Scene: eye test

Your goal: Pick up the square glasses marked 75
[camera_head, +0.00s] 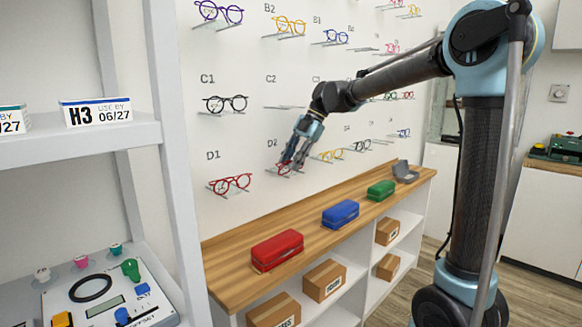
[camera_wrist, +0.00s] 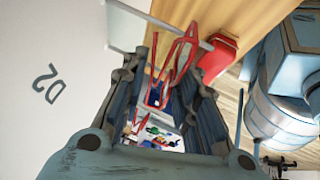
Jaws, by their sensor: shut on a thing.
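My gripper (camera_head: 291,161) is at the wall peg labelled D2, its fingers pointing down toward the wall. It is shut on red glasses (camera_head: 281,170), which are partly hidden behind the fingers. In the wrist view the red glasses (camera_wrist: 182,52) show between the two dark fingers of my gripper (camera_wrist: 178,78), with a thin grey support rod across them. Their frame looks angular there, but I cannot read any number 75 on it. The D2 label is on the white wall at the left of the wrist view.
Other glasses hang in rows on the wall, including red round ones (camera_head: 230,183) at D1 and black ones (camera_head: 226,103) at C1. The C2 holder (camera_head: 284,107) is empty. Below, a wooden counter (camera_head: 225,266) bears red (camera_head: 277,250), blue (camera_head: 340,213) and green (camera_head: 381,190) cases.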

